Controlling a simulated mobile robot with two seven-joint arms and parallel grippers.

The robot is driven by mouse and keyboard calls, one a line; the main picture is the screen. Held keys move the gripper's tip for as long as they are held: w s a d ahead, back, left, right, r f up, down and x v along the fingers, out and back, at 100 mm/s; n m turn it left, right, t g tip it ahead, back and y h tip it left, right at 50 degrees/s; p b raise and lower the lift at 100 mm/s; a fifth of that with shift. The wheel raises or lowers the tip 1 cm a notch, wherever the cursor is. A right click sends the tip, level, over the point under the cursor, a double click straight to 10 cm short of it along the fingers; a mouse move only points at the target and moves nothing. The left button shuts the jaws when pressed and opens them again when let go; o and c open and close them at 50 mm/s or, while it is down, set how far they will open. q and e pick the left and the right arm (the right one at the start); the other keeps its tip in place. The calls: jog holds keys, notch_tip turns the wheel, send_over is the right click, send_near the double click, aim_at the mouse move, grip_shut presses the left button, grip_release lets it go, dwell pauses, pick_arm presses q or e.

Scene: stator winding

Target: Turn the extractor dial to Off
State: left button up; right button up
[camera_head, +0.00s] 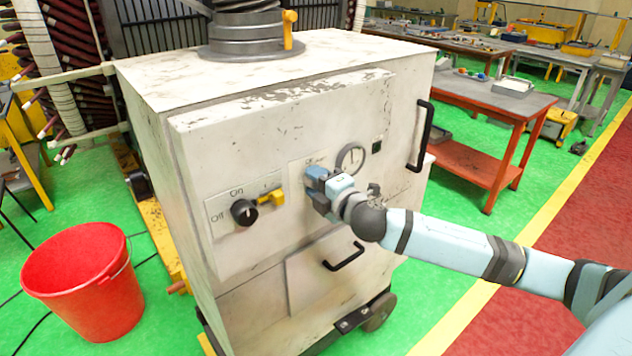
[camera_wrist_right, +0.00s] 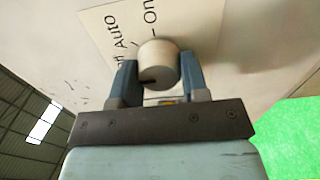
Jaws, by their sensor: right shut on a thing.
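The extractor cabinet (camera_head: 300,130) is a worn white box. A pale grey dial (camera_wrist_right: 158,62) shows in the right wrist view, on a cream label plate (camera_wrist_right: 100,20) reading Auto and On, with a partly cut-off word beside them. My right gripper (camera_head: 319,180) is at the cabinet front, shut on this dial, with one blue finger on each side; they also show in the right wrist view (camera_wrist_right: 158,78). A small dark mark is at the dial's lower left; I cannot tell which setting it points to. In the head view my gripper hides the dial. My left gripper is not in view.
A black On/Off knob (camera_head: 244,212) and a yellow-handled switch (camera_head: 271,197) sit left of my gripper. A round gauge (camera_head: 350,159) is just above it. Black handles (camera_head: 421,136) stick out. A red bucket (camera_head: 84,282) stands on the green floor at left.

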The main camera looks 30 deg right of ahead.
jog(key=o, duration=0.9)
jog(key=shift+s, duration=0.1)
jog(key=shift+s+d+b, duration=0.2)
jog(key=shift+s+b, duration=0.4)
jog(key=shift+s, duration=1.65)
jog(key=shift+s+d+b, duration=0.15)
jog(key=shift+s+b, duration=0.45)
jog(key=shift+s, duration=1.7)
jog(key=shift+s+d+b, duration=0.2)
jog(key=shift+s+b, duration=0.4)
jog(key=shift+s, duration=1.65)
